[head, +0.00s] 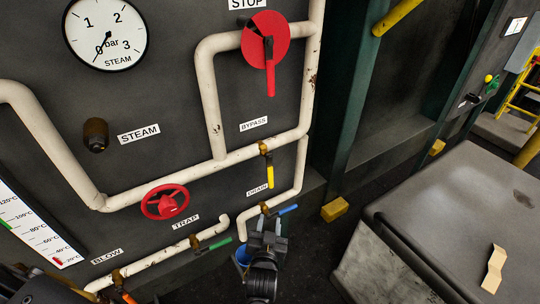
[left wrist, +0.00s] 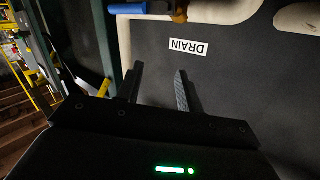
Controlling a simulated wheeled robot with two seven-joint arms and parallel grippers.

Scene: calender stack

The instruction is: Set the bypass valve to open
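The BYPASS label (head: 253,124) is on the dark panel. Below it a brass valve (head: 265,148) sits on the white pipe, its yellow lever (head: 270,175) hanging down, across the pipe's run. My left gripper (head: 268,224) is lower, just below the DRAIN label (head: 257,188) and near the blue lever (head: 287,210). In the left wrist view its two fingers (left wrist: 157,88) are apart with nothing between them. The DRAIN label (left wrist: 188,47) shows upside down there, with the blue lever (left wrist: 128,9) at the top edge. The yellow lever is not in that view. My right gripper is not in view.
Green (head: 220,243) and orange (head: 126,296) levers sit on lower pipes. A grey block (head: 460,210) with a paper slip (head: 494,268) stands right. White pipes cross the panel.

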